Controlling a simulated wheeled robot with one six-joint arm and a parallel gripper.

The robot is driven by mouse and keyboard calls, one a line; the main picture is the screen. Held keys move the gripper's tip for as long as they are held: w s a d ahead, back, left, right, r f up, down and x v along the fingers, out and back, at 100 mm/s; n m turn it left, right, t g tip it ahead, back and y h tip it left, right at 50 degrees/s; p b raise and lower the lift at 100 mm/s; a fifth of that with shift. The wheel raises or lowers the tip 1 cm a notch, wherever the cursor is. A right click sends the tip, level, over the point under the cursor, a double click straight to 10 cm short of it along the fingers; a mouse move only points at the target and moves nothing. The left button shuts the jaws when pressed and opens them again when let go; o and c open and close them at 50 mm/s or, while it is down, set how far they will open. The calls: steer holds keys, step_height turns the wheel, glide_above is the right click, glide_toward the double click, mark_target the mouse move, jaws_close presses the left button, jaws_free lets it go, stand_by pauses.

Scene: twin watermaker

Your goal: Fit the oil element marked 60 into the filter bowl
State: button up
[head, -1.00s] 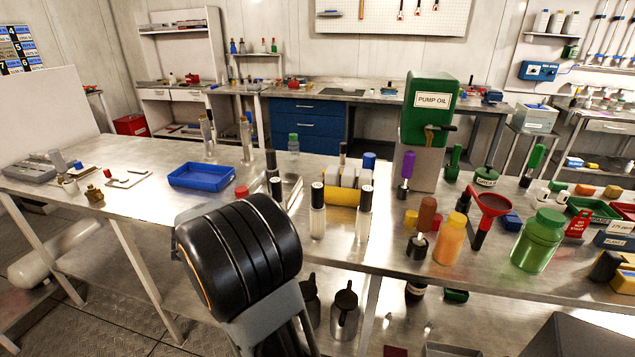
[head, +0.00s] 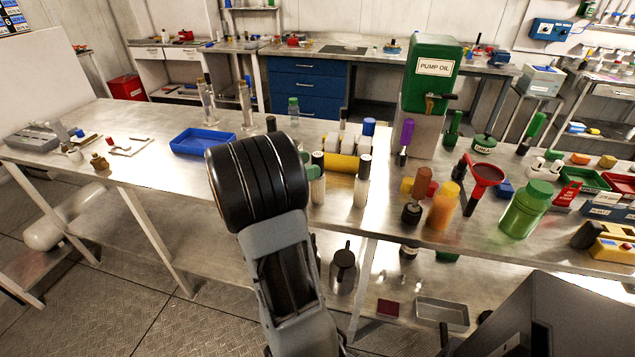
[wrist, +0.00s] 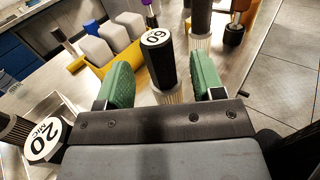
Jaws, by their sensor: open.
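The oil element marked 60 (wrist: 158,58) stands upright on the bench in the wrist view, with a black top, a white label and a pale pleated body. My gripper (wrist: 163,85) is open, its two green fingers on either side of this element, with gaps to both. Another black-topped element (wrist: 200,30) stands behind the 60. In the head view my arm hides part of the element group; one element (head: 362,182) shows to its right. I cannot make out the filter bowl.
A yellow holder with pale blocks (head: 343,165) stands just behind the elements. A blue tray (head: 203,142) lies to the left.

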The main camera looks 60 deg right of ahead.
steer(key=shift+r+x, duration=0.15)
steer(key=shift+x, duration=1.15)
steer(key=shift+r+x, duration=0.1)
steer(key=shift+x, duration=1.2)
steer(key=shift+c, duration=0.2)
jaws_close()
